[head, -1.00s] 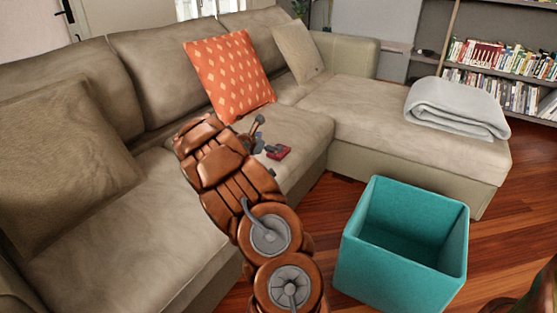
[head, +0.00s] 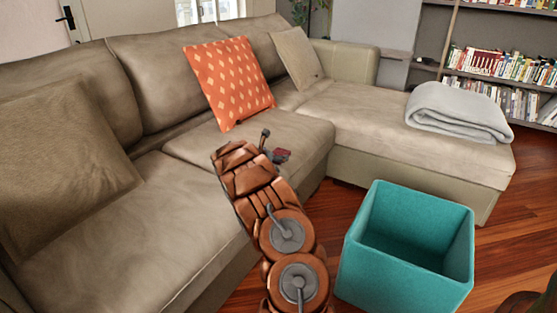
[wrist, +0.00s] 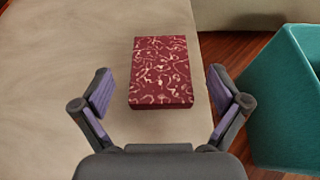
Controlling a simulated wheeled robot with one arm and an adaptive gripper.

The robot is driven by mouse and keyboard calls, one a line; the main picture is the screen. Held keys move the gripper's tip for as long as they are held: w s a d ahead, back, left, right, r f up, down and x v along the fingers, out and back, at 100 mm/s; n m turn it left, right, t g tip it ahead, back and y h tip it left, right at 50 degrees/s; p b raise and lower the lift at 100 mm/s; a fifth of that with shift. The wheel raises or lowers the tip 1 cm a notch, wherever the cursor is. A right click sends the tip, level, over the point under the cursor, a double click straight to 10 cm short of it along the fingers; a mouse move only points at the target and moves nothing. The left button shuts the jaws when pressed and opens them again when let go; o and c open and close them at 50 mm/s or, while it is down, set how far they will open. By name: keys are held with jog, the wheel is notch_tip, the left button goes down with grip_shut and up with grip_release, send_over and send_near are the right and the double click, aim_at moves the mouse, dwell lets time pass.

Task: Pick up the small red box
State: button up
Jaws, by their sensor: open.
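The small red box (wrist: 160,75) has a pale swirl pattern and lies flat on the beige sofa seat near its front edge. In the head view the red box (head: 282,155) is small and partly hidden by my gripper. My gripper (wrist: 161,92) is open and empty. In the wrist view its two purple-padded fingers stand left and right of the box's near end, apart from it. In the head view my gripper (head: 268,145) is above the seat beside the box.
A teal open bin (head: 405,275) stands on the wooden floor right of my arm; its wall (wrist: 290,110) also shows in the wrist view. An orange cushion (head: 228,82) leans on the sofa back. A folded grey blanket (head: 458,112) lies on the chaise.

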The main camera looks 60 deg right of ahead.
jog(key=shift+d+f, duration=0.6)
jog(key=shift+d, duration=0.55)
jog(key=shift+c, duration=0.3)
jog(key=c, duration=1.2)
jog(key=shift+r, duration=0.1)
